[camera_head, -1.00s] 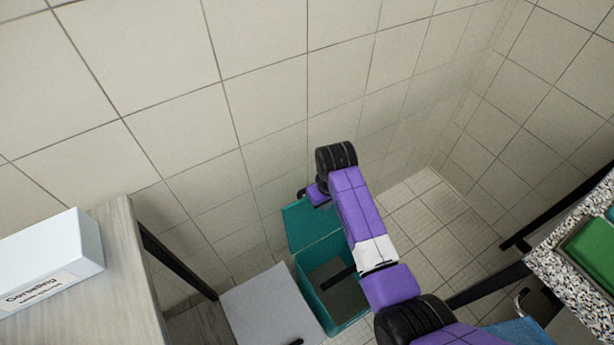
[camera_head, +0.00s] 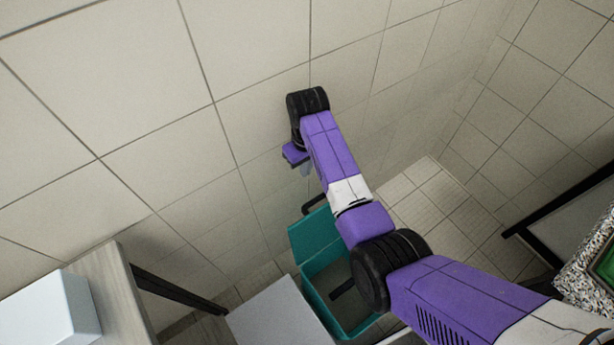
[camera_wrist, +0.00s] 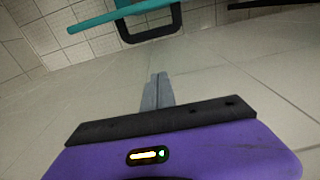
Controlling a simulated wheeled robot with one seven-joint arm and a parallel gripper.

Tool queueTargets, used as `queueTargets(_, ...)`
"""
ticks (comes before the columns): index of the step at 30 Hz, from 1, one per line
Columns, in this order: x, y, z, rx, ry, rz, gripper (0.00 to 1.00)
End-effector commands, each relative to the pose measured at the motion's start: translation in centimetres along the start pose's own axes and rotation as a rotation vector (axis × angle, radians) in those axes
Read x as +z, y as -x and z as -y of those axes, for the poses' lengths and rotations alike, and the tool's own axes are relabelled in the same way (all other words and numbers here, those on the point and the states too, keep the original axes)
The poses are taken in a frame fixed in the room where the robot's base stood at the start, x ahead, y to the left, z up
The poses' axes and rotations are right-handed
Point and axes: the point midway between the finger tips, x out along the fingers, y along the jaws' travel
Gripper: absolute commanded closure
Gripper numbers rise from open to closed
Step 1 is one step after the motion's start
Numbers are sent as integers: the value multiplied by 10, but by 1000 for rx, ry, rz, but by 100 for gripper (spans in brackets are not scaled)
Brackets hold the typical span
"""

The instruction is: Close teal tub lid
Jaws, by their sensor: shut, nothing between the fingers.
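The teal tub (camera_head: 312,290) stands on the floor with its top open. Its teal lid (camera_head: 314,234) is raised at the back edge, toward the tiled wall. A black handle (camera_head: 314,203) shows at the lid's top edge. My gripper (camera_head: 306,170) is above and behind the lid, apart from it, near the wall. In the wrist view my gripper's fingers (camera_wrist: 157,90) are together and empty. The lid's teal edge (camera_wrist: 120,16) and the black handle (camera_wrist: 152,36) are at the top of that view, beyond the fingertips. My arm hides part of the tub.
A pale grey panel (camera_head: 275,318) lies left of the tub. A table (camera_head: 120,290) with a white box (camera_head: 45,310) is at lower left. A speckled counter (camera_head: 590,255) is at right. The tiled wall (camera_head: 250,130) is close behind the lid.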

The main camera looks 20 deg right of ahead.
Motion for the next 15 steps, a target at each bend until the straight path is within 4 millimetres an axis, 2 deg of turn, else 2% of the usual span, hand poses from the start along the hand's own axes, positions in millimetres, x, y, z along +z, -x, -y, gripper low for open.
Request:
queueTargets(9,1,-53,0,-1,0,3,100)
queueTargets(15,0,-80,0,0,0,1,100)
